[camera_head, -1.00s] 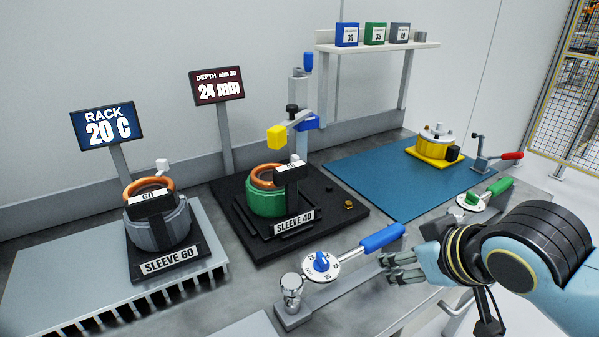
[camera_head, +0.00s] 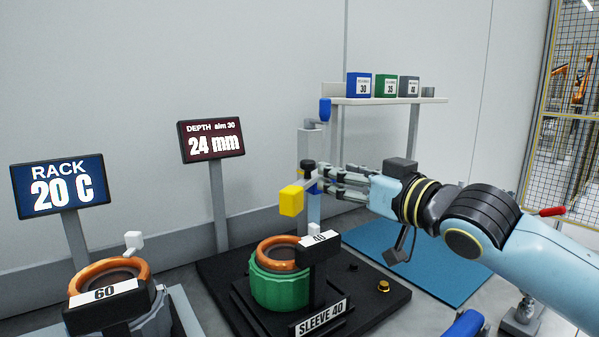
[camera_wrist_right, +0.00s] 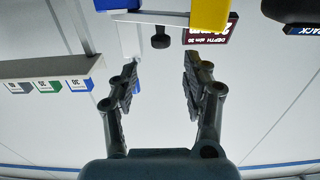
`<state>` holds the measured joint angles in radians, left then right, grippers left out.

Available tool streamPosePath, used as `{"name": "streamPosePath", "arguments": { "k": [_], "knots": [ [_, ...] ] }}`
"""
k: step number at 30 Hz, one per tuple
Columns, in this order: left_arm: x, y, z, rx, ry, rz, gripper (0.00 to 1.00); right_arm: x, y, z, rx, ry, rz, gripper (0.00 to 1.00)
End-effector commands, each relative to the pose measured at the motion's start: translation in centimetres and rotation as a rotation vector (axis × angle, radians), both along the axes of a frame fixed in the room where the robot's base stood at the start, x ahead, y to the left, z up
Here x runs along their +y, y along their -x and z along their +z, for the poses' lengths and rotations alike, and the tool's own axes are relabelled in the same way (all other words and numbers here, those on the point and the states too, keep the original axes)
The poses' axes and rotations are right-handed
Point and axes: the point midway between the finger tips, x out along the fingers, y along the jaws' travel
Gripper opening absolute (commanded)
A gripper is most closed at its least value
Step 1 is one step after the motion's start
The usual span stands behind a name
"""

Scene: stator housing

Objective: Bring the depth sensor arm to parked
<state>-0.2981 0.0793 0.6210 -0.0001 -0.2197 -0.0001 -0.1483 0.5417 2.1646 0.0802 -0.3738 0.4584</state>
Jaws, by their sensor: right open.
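The depth sensor arm has a yellow block (camera_head: 291,200) at its free end and a black knob (camera_head: 308,166) on top near the grey post (camera_head: 312,142). In the right wrist view the black knob (camera_wrist_right: 160,40) shows between and beyond the open fingertips (camera_wrist_right: 160,78), not held. My left gripper is out of view.
The DEPTH display (camera_head: 212,142) reads 24 mm, aim 30. The RACK display (camera_head: 60,182) reads 20 C. A shelf (camera_head: 390,101) with blue, green and grey boxes stands behind my right arm. A blue mat (camera_head: 440,265) lies below it. A second housing, marked 60, is at lower left.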

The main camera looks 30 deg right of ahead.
Motion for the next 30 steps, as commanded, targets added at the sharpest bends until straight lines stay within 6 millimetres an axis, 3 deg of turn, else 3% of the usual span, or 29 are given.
{"name": "streamPosePath", "arguments": {
  "k": [8, 15, 21, 28, 30],
  "knots": [
    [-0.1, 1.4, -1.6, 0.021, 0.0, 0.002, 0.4, 0.8, -5.0, 0.0, -0.003, -0.006, 0.0, 0.48],
    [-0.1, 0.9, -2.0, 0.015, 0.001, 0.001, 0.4, 1.3, -8.8, 0.0, 0.0, -0.002, 0.0, 0.48],
    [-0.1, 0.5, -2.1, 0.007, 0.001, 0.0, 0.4, 1.5, -10.0, 0.1, 0.001, 0.0, 0.001, 0.48],
    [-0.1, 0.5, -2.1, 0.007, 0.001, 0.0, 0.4, 1.5, -10.0, 0.1, 0.001, 0.001, 0.001, 0.48],
    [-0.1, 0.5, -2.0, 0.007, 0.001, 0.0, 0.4, 1.5, -10.0, 0.1, 0.001, 0.0, 0.001, 0.39]
  ]
}}
